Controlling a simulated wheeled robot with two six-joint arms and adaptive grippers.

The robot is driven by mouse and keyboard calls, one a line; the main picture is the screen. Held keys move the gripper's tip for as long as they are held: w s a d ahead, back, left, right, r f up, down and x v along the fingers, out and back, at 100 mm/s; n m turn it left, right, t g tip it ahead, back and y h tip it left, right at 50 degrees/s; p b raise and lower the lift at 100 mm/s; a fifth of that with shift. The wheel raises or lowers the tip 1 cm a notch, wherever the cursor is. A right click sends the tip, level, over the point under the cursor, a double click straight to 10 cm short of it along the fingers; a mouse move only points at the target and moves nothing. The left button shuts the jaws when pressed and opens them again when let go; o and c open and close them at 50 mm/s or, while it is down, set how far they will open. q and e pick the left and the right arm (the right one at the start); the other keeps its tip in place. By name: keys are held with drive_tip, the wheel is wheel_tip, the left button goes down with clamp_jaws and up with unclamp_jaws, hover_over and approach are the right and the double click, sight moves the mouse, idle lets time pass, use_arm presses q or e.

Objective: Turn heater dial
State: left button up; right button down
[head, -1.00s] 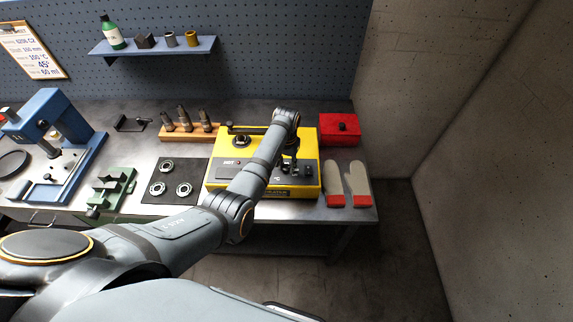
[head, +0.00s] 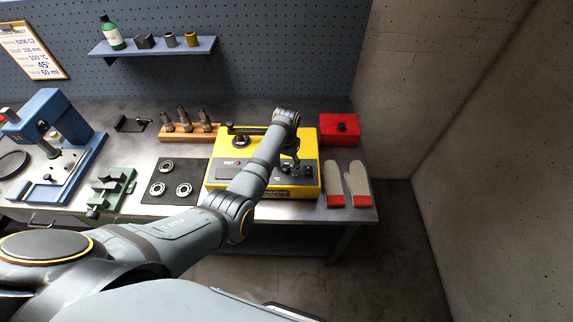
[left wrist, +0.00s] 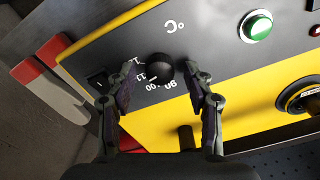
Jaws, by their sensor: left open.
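The yellow heater (head: 310,152) with a dark control panel stands at the right part of the bench. In the left wrist view its black round dial (left wrist: 160,68) has numbers along its lower edge and a °C mark above. My left gripper (left wrist: 158,80) is open, with one finger on each side of the dial. I cannot tell whether the fingers touch it. In the head view my left gripper (head: 290,166) is over the panel's right part, and my arm hides much of the panel. My right gripper is not in view.
A red box (head: 339,130) and grey-and-red gloves (head: 358,184) lie right of the heater. A wooden rack (head: 190,132) and a black mat (head: 152,196) with rings are on its left.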

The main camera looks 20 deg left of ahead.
sight(287, 167)
use_arm(q)
wheel_tip(287, 167, up, 12)
idle(0.5)
